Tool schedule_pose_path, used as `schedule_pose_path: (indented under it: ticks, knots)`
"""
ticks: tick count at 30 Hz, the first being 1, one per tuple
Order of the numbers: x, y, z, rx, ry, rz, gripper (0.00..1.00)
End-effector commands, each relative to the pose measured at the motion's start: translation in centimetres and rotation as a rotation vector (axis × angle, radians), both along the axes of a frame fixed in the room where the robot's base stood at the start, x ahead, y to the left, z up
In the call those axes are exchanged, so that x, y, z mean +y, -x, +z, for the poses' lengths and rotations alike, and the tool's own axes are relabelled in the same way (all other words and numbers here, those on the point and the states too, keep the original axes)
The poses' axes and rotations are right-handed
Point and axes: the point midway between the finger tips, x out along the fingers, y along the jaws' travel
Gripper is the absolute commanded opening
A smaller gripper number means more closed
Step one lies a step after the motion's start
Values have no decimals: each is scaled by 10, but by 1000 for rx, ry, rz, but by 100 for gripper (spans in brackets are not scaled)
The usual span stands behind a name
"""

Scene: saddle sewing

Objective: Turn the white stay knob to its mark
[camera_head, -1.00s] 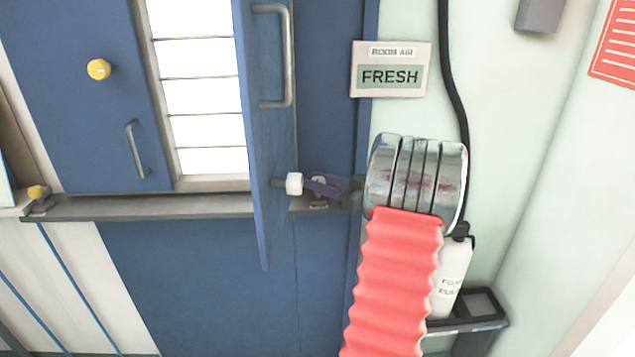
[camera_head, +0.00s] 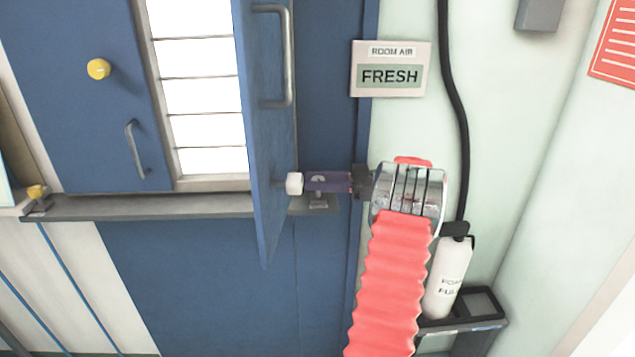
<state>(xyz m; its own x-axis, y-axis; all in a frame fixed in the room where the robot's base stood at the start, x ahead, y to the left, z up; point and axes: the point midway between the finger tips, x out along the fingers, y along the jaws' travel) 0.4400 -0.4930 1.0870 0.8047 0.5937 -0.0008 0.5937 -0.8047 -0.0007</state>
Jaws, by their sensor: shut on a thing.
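The white stay knob (camera_head: 294,184) is a small white cylinder beside the edge of the open blue shutter panel (camera_head: 268,150), just above the sill. My gripper (camera_head: 307,183) reaches in from the right, with its dark purple body level behind the knob. Its fingers are at the knob and shut on it, though the fingertips are mostly hidden by the knob. I cannot make out the knob's mark.
A grey sill (camera_head: 150,207) runs under the louvred window (camera_head: 200,95). A "ROOM AIR FRESH" sign (camera_head: 391,69) hangs above my arm. A black hose (camera_head: 452,100) and a white bottle (camera_head: 447,280) in a dark holder are to the right.

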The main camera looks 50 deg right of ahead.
Motion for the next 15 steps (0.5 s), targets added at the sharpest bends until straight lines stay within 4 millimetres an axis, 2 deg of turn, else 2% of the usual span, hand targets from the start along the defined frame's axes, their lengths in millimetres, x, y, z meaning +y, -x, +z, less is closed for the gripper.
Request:
schedule_pose_path:
  ticks: [12, 13, 15]
  knots:
    - [0, 0, 0, -1, -1, 6, 8]
    - [0, 0, 0, -1, -1, 6, 32]
    - [0, -1, 0, -1, -1, 6, 36]
